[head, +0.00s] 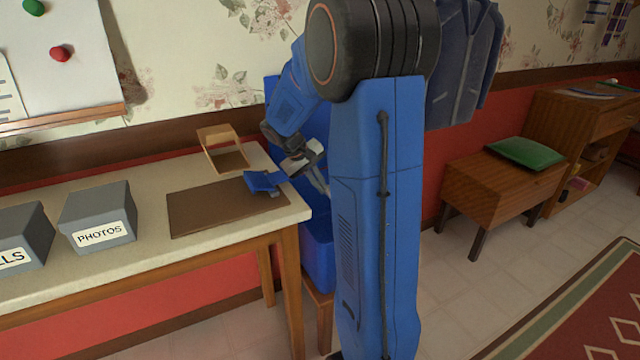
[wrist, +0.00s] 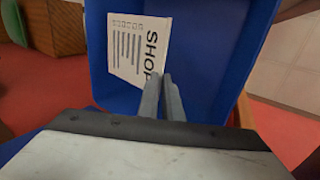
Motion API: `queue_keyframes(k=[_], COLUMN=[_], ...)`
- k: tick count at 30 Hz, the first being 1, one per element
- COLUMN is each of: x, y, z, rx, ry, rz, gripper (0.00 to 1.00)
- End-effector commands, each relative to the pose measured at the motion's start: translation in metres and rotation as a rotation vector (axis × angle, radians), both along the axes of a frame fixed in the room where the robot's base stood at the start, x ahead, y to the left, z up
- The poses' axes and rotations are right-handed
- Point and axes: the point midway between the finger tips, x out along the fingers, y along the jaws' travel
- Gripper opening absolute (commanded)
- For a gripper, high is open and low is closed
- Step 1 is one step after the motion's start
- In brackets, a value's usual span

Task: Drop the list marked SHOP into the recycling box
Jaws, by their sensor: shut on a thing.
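The list marked SHOP (wrist: 128,50), a white sheet with dark print, shows in the wrist view against the blue inside of the recycling box (wrist: 225,45). My gripper (wrist: 165,80) is shut on the list at its lower right corner, by the letters. In the head view my gripper (head: 322,185) points down beyond the table's right end, over the blue box (head: 318,255), which is partly hidden by my arm. The list is hard to make out in the head view.
On the table (head: 150,262) are a brown mat (head: 215,205), a small blue object (head: 262,181), an open wooden tray (head: 222,150), a grey PHOTOS box (head: 97,215) and another grey box (head: 25,235).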

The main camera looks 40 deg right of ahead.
Motion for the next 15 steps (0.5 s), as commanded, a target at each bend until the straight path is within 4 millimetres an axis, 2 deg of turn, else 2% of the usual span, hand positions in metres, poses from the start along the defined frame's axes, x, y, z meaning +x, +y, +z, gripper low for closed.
queue_keyframes(k=[2, 3, 5, 15], x=[0.0000, 0.0000, 0.0000, 0.0003], y=[0.0000, 0.0000, 0.0000, 0.0008], z=[0.0001, 0.0001, 0.0002, 0.0018], rx=[0.000, 0.000, 0.000, 0.000], ry=[0.000, 0.000, 0.000, -0.001], rz=[0.000, 0.000, 0.000, 0.000], gripper=[0.00, 0.13, 0.27, 0.27])
